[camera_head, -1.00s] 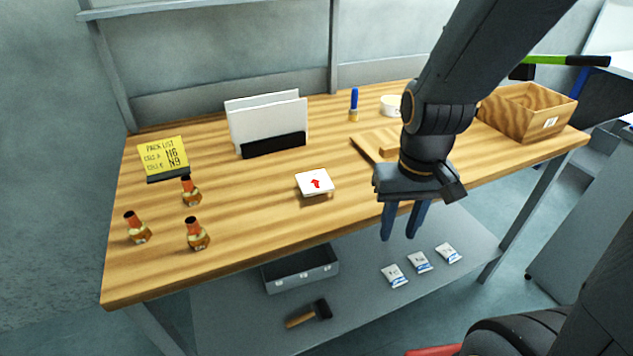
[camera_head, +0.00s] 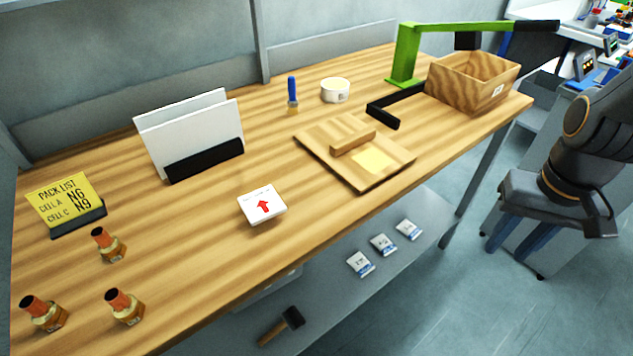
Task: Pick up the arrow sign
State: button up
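The arrow sign (camera_head: 262,204) is a small white tile with a red arrow. It sits near the front edge of the wooden table (camera_head: 215,260), in the middle left of the view. My gripper (camera_head: 513,247) is at the right, off the table's front right side and well apart from the sign. Its two blue fingers point down with a gap between them, and nothing shows between them.
Several small bottles (camera_head: 125,307) and a yellow pack list (camera_head: 66,202) stand left of the sign. A white panel holder (camera_head: 190,135) is behind it. A wooden board (camera_head: 345,172) lies to its right, with a wooden box (camera_head: 472,80) farther right. A lower shelf (camera_head: 330,285) holds packets.

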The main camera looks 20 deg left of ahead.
aim_at(264, 204)
jog(key=u, duration=1.35)
jog(key=i, duration=0.25)
jog(key=u, duration=0.55)
